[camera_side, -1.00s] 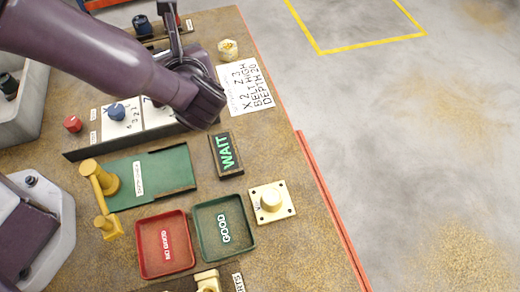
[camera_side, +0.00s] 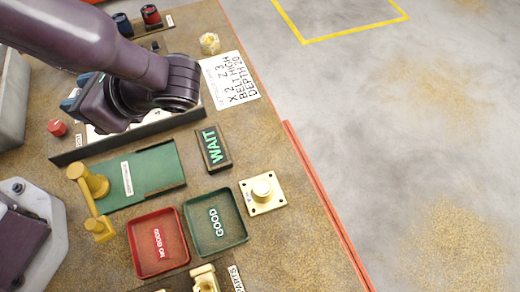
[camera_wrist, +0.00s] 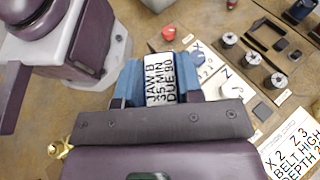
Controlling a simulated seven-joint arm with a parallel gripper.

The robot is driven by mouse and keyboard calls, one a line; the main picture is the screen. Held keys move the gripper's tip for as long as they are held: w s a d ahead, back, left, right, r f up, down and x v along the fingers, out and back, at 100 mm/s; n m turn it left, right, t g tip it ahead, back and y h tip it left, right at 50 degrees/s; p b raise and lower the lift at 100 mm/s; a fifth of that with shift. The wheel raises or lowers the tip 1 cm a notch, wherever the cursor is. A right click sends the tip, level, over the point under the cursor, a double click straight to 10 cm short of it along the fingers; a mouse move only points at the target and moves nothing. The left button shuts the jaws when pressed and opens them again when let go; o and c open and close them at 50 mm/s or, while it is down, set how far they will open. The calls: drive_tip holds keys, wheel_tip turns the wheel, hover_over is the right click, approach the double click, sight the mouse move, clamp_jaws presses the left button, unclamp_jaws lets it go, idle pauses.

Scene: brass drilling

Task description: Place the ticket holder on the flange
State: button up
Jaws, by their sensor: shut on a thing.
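In the wrist view my gripper (camera_wrist: 159,84) has two blue fingers, shut on the ticket holder (camera_wrist: 160,88). The holder shows a white face lettered "JAW B 35 MIN DUE 90". In the side view my gripper (camera_side: 70,103) is at the upper left, over the dial panel; its fingers are mostly hidden by my wrist, and the ticket holder cannot be made out there. The flange (camera_side: 262,193) looks like a pale brass square plate with a round boss in the middle. It lies on the bench right of the green tray, well apart from my gripper.
A green "GOOD" tray (camera_side: 216,222), a red "NO GOOD" tray (camera_side: 158,243) and a lit "WAIT" sign (camera_side: 213,149) stand near the flange. A yellow-handled green plate (camera_side: 140,176) lies left. A lettered sheet (camera_side: 231,80) lies behind. Bench right of the flange is bare.

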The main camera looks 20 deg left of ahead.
drive_tip(key=s+d+f+n+g+h, duration=0.1)
drive_tip(key=s+d+n+g+h, duration=0.25)
drive_tip(key=s+n+g, duration=0.4)
drive_tip(key=s+d+r+n+h, duration=0.1)
drive_tip(key=d+r+n+h, duration=0.1)
drive_tip(key=d+n+h, duration=0.55)
drive_tip(key=s+d+r+n+h, duration=0.2)
drive_tip(key=n+h, duration=0.8)
drive_tip(key=h, duration=0.2)
drive_tip(key=w+r+n+t+h, duration=0.35)
drive_tip(key=w+n+t, duration=0.25)
drive_tip(key=n+t, duration=0.35)
hover_over(263, 187)
drive_tip(key=shift+m+h, duration=0.25)
drive_tip(key=f, duration=1.4)
drive_tip(key=shift+s+a+f, duration=0.25)
drive_tip(key=shift+a+f, duration=0.1)
drive_tip(key=shift+w+d+f, duration=0.1)
drive_tip(key=shift+d+f, duration=0.1)
drive_tip(key=shift+f, duration=0.05)
drive_tip(key=shift+w+d+f, duration=0.1)
drive_tip(key=shift+f, duration=1.55)
